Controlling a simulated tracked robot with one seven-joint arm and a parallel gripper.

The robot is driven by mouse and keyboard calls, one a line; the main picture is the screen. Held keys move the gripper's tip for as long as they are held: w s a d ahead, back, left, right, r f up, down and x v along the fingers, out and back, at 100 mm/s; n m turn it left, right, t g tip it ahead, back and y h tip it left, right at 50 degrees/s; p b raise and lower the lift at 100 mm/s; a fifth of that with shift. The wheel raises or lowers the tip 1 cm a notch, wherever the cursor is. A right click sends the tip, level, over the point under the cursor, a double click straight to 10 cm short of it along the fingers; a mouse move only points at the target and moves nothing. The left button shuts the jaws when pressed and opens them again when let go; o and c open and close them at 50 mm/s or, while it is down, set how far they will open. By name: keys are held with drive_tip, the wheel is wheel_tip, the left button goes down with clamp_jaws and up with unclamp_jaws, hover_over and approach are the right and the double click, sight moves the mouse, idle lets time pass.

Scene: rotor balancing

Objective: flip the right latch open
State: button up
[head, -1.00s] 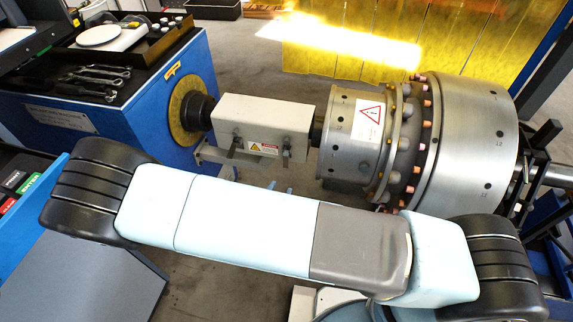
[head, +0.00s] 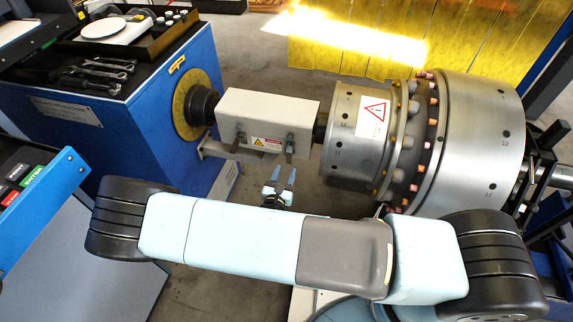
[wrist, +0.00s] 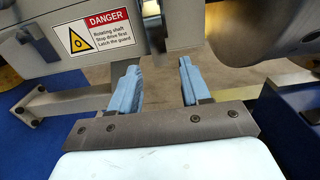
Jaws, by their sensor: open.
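The white guard box (head: 262,112) over the shaft carries two dark latches on its front face. The right latch (head: 290,147) hangs down near the guard's right end. It also shows in the wrist view (wrist: 153,27), top centre, its upper part cut off. The left latch (head: 238,141) hangs on the other side of the danger label. My gripper (head: 282,176) is open and empty, with two blue fingers pointing up toward the guard, below the right latch. In the wrist view the fingers (wrist: 159,78) are apart, with the latch beyond the gap and not between them.
The large steel rotor (head: 465,140), with a ring of bolts, stands right of the guard. The blue drive housing (head: 120,125), with tools on top, stands left. A bracket bar (wrist: 70,102) runs below the guard. Open floor lies below the guard.

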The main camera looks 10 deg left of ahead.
sight(288, 162)
drive_tip(key=shift+w+d, duration=0.2)
drive_tip(key=shift+w, duration=1.95)
drive_tip(key=shift+c, duration=0.5)
clamp_jaws()
drive_tip(key=shift+a, duration=0.25)
drive_tip(key=shift+d, duration=0.1)
drive_tip(key=shift+s, duration=0.1)
